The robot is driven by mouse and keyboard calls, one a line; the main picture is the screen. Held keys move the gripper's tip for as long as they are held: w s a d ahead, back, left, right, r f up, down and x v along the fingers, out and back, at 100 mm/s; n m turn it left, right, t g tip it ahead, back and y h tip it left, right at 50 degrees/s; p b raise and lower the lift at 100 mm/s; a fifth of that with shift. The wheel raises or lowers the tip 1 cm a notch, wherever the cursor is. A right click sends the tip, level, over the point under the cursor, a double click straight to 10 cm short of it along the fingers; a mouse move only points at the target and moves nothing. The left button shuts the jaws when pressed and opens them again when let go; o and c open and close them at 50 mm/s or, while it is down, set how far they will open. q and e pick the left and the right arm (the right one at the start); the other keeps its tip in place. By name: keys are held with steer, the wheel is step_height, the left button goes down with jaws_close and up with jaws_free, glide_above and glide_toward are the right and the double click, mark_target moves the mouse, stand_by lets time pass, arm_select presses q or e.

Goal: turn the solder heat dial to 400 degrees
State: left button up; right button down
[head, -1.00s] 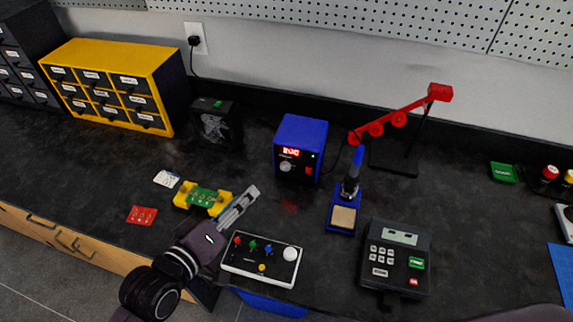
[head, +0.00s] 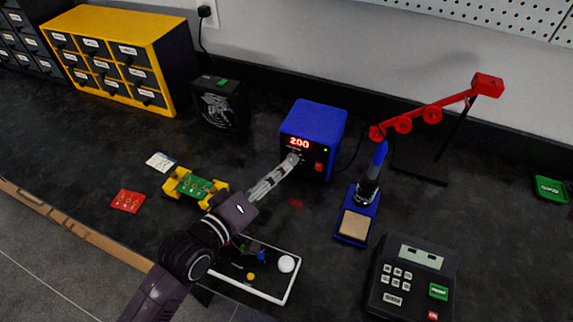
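The blue solder station (head: 314,136) stands near the back of the bench. Its red display (head: 299,142) reads about 200, and a red switch (head: 319,166) sits at the lower right of its front. My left gripper (head: 291,161) has its fingertips right at the station's front, over the spot of the heat dial, which they hide. The fingers look close together; I cannot tell whether they touch or grip the dial. My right gripper is out of view.
A soldering iron in its blue stand (head: 356,226) is right of the station. A yellow board holder (head: 182,182), a fan (head: 219,107) and a keypad device (head: 413,280) stand around. A red-armed holder (head: 436,108) is behind.

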mark_target(291, 162)
arm_select(q)
steer(key=x, duration=0.5)
jaws_close()
